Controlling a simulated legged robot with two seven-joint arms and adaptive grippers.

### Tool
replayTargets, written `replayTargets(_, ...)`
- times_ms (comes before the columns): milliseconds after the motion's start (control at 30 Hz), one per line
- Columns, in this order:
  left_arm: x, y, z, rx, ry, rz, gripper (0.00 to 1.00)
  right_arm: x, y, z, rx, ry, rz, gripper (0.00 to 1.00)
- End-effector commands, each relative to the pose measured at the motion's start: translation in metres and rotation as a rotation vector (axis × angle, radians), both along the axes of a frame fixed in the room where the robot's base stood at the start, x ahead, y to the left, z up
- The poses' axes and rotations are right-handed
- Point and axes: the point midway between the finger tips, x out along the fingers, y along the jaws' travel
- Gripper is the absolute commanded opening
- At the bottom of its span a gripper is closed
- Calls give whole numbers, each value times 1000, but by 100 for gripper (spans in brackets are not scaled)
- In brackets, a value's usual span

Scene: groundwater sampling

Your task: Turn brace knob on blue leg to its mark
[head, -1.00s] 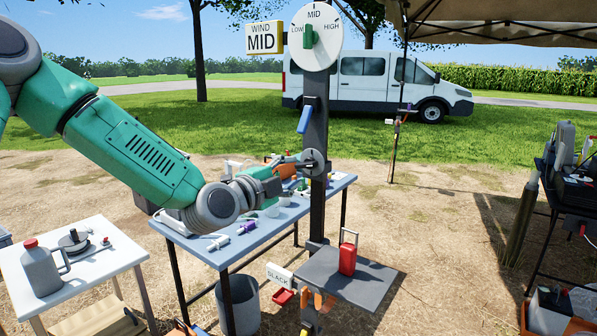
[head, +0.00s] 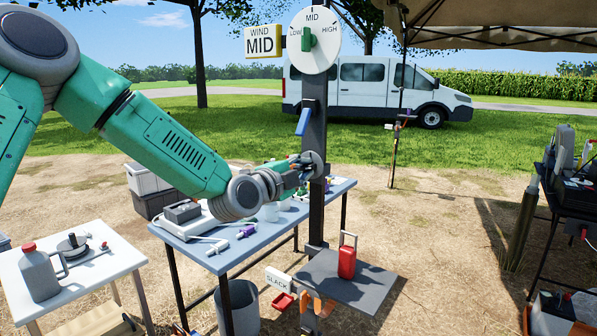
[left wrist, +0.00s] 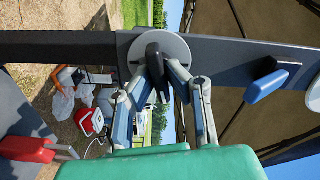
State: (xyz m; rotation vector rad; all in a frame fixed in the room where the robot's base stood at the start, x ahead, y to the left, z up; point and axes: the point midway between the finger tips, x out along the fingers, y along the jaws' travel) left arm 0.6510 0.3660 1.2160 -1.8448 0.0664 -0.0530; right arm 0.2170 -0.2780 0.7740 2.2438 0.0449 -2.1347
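A dark post (head: 316,215) stands in the middle of the head view with a round grey disc (head: 317,170) at mid height. The disc (left wrist: 180,46) carries a dark bar-shaped knob (left wrist: 154,60) in the left wrist view. My left gripper (head: 303,165) is at the disc, and its two fingers (left wrist: 158,78) close in on both sides of the knob, seemingly touching it. A blue handle (head: 303,122) sits on the post above the disc; it also shows in the left wrist view (left wrist: 266,86). I see no clear mark on the disc. My right gripper is out of view.
A wind dial (head: 315,40) tops the post. A grey shelf (head: 330,283) below it holds a red weight (head: 347,262). A blue table (head: 205,252) with tools stands behind, and a white table (head: 100,280) at left. A canopy leg (head: 395,150) stands right.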

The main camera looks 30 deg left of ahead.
Motion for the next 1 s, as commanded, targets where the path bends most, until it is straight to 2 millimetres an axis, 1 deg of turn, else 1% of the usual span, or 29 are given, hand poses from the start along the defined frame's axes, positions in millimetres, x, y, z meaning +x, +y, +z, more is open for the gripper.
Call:
replayTargets(33,-1,-3,-1,2,2,-6,0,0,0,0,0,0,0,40)
replayTargets(167,-1,-5,-1,30,2,-10,0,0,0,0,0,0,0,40)
replayTargets(267,-1,-7,-1,139,-5,-13,0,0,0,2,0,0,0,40)
replayTargets(433,-1,-8,-3,376,-23,-14,0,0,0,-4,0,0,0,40)
replayTargets(667,-1,-7,-7,681,-48,-14,0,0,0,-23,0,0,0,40)
replayTargets(1000,-1,-6,-10,1113,-83,-13,0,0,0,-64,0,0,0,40)
